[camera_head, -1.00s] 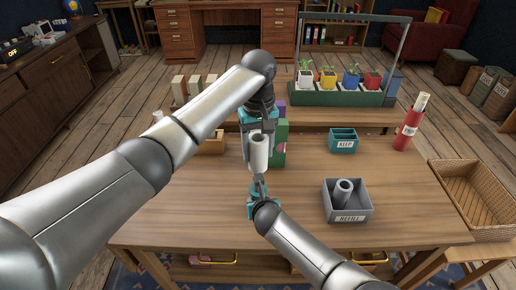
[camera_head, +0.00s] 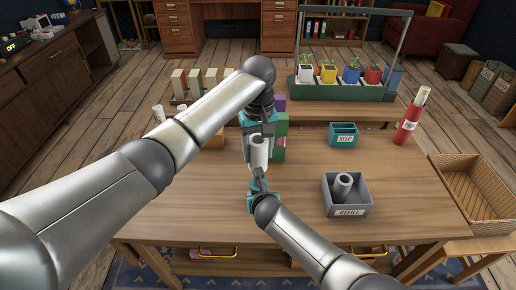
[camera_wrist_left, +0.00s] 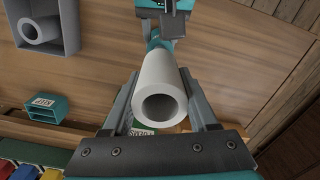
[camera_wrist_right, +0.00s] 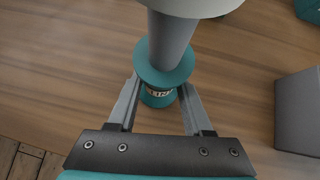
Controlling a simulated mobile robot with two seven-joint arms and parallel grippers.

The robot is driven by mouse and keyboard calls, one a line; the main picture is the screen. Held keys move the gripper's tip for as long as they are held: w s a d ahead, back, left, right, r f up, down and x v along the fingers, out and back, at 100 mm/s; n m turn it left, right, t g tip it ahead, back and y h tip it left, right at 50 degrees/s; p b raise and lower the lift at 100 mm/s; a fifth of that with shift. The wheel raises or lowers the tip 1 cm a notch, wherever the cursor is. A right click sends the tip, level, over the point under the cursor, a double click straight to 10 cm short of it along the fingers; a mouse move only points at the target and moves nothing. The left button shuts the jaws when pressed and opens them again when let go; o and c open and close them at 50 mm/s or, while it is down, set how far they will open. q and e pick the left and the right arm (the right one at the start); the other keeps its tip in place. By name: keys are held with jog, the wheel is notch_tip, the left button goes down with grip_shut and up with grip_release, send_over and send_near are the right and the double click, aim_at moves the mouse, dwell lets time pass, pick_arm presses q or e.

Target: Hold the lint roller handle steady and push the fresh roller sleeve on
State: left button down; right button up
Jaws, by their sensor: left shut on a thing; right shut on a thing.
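My right gripper (camera_head: 259,187) is shut on the lint roller handle just below. In the right wrist view the teal handle (camera_wrist_right: 158,97), with a partly hidden label, sits between the fingers. Its grey core (camera_wrist_right: 170,45) rises from a teal flange to the sleeve's lower edge (camera_wrist_right: 190,6). How far the core is inside the sleeve is hidden.
A grey box labelled REFILL (camera_head: 347,208) holds another grey tube. A teal KEEP bin (camera_head: 343,135) and a red container (camera_head: 408,125) stand farther back. A green and purple object (camera_head: 281,135) is close behind the left gripper. The table's front right is clear.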

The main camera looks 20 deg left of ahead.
aim_at(258, 136)
pick_arm(q)
jog(key=shift+f, duration=3.4)
jog(key=shift+c, duration=0.5)
grip_release()
notch_tip(258, 136, up, 12)
pick_arm(e)
jog(key=o, duration=1.2)
jog(key=shift+s, duration=0.1)
